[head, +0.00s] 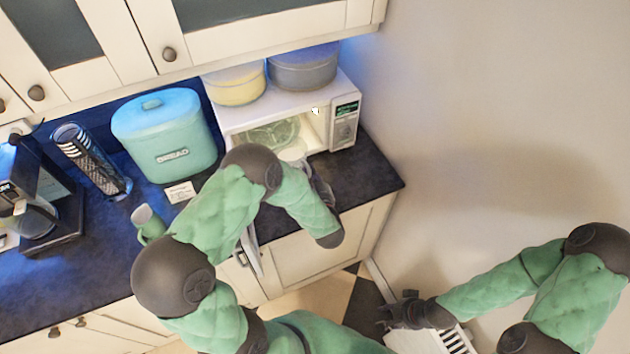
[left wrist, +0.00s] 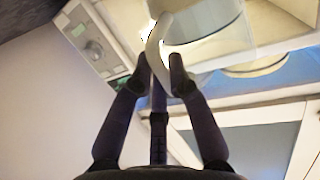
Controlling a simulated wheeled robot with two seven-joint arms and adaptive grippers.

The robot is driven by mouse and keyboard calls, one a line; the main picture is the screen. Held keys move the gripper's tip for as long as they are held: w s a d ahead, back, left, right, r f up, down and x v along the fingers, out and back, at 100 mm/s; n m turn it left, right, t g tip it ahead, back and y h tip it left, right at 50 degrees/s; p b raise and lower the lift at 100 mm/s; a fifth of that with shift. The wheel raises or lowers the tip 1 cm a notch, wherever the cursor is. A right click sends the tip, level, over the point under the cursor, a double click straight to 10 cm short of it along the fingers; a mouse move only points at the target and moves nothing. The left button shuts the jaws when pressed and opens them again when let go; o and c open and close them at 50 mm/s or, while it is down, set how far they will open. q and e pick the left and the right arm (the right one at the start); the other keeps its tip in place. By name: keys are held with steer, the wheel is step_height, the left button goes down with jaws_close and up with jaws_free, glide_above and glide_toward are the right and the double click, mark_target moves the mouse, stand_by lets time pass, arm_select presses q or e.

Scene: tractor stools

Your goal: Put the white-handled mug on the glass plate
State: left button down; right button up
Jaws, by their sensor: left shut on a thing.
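The white-handled mug (head: 292,154) is at the open front of the microwave, partly hidden by my left arm. In the left wrist view the pale mug (left wrist: 208,22) shows large, and its white handle (left wrist: 157,48) lies between my fingertips. My left gripper (left wrist: 160,76) is shut on that handle; in the head view it (head: 318,178) is partly covered by my arm. The glass plate (head: 268,134) lies inside the microwave, behind the mug. I cannot tell whether the mug touches it. My right gripper (head: 396,312) is low at the right, away from the counter; its opening is unclear.
The white microwave (head: 240,113) is open, with a yellow pot (head: 238,86) and grey pot (head: 303,72) on top. A blue bread bin (head: 166,140), a green cup (head: 147,222) and a coffee maker (head: 35,215) stand to the left. The dark counter (head: 365,180) is clear at the right.

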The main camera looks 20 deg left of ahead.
mark_target(299, 149)
arm_select(q)
steer(key=w+a, duration=0.2)
steer(key=w+a+b, duration=0.1)
steer(key=w+a, duration=0.1)
steer(key=a, duration=0.1)
steer(key=shift+w+a, duration=0.15)
steer(key=shift+w, duration=0.1)
steer(key=shift+b+x, duration=0.4)
steer(key=shift+x, duration=0.45)
steer(key=w+a+b, duration=0.2)
steer(key=a, duration=0.1)
steer(key=w+a+b, duration=0.1)
steer(key=w+a, duration=0.2)
steer(key=w+a+b, duration=0.2)
steer(key=w+a, duration=0.1)
steer(key=a, duration=0.1)
steer(key=shift+r+b, duration=0.15)
steer(key=shift+b, duration=0.2)
steer(key=shift+b+x, duration=0.4)
steer(key=shift+x, duration=0.7)
steer(key=shift+a+r, duration=0.15)
steer(key=shift+r, duration=0.1)
steer(key=shift+f+b, duration=0.95)
steer(key=shift+f, duration=0.15)
steer(key=c, duration=1.1)
jaws_free()
steer(key=shift+s, duration=0.15)
